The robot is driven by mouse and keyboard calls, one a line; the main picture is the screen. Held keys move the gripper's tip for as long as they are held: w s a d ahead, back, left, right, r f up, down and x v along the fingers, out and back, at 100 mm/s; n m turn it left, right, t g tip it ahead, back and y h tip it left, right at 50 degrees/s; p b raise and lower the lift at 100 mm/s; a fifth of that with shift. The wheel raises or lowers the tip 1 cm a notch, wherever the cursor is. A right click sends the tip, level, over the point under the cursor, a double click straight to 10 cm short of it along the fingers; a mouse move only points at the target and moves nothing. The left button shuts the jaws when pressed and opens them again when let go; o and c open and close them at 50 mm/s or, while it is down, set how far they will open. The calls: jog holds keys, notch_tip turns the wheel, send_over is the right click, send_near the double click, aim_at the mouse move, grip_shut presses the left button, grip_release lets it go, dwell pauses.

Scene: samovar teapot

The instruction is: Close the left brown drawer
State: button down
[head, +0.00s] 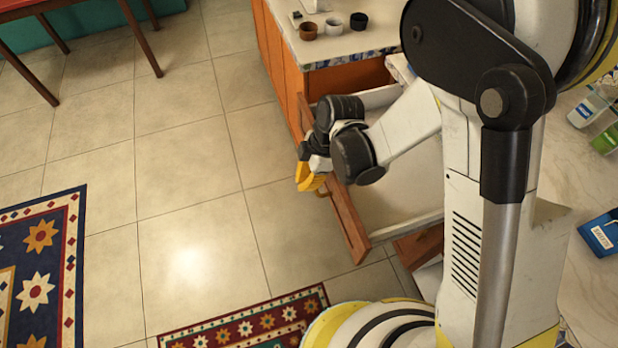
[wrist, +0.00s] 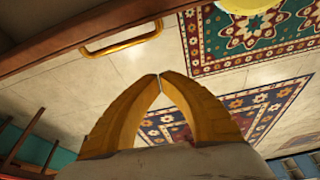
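The brown drawer (head: 345,218) is pulled out from the counter, its wooden front facing left and its pale inside (head: 405,185) showing. In the wrist view its wooden front (wrist: 75,28) crosses the top left, with a yellow metal handle (wrist: 120,44) standing off it. My gripper (head: 309,180) is on the outer side of the drawer front, near the handle. In the wrist view its yellow fingers (wrist: 160,78) meet at the tips, with nothing between them. The tips appear apart from the handle. My arm hides part of the drawer.
Another brown wooden front (head: 420,246) shows beside the drawer, partly hidden by my body. Small cups (head: 333,27) stand on the counter (head: 345,47) above. The tiled floor (head: 190,200) to the left is clear, with patterned rugs (head: 250,322) lower down and a red table (head: 90,22) at upper left.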

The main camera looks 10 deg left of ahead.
notch_tip(320, 180, down, 7)
jog(key=d+b, duration=0.1)
jog(key=b, duration=0.3)
jog(key=shift+w+d+r, duration=0.2)
jog(key=shift+w, duration=0.2)
